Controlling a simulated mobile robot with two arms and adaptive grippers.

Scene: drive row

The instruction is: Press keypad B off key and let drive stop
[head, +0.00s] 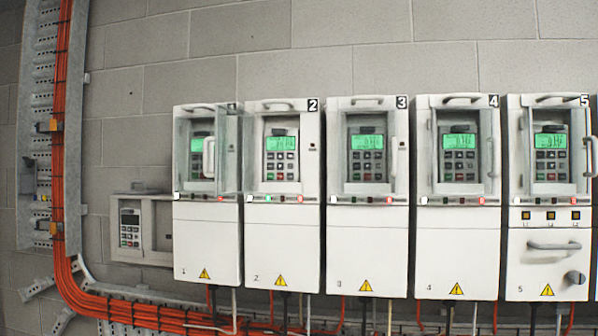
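A row of white drives numbered 1 to 5 hangs on the wall, each with a keypad with a lit green display: drive 1 (207,250), drive 2 (281,245), drive 3 (366,250), drive 4 (456,250) and drive 5 (515,262). I see no readable letter B on any keypad. The keypad of drive 2 (281,158) looks uncovered; a clear door (231,150) with a white handle stands swung out in front of drive 1, apparently hinged on drive 2. Display text is too small to read. Neither gripper is in view.
A small grey-screened keypad (130,228) sits in a box left of drive 1. Orange cables (58,180) run down the left and under the drives. Drive 5 has a front handle (553,246) and a knob (574,278). The swung-out door sticks out from the row.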

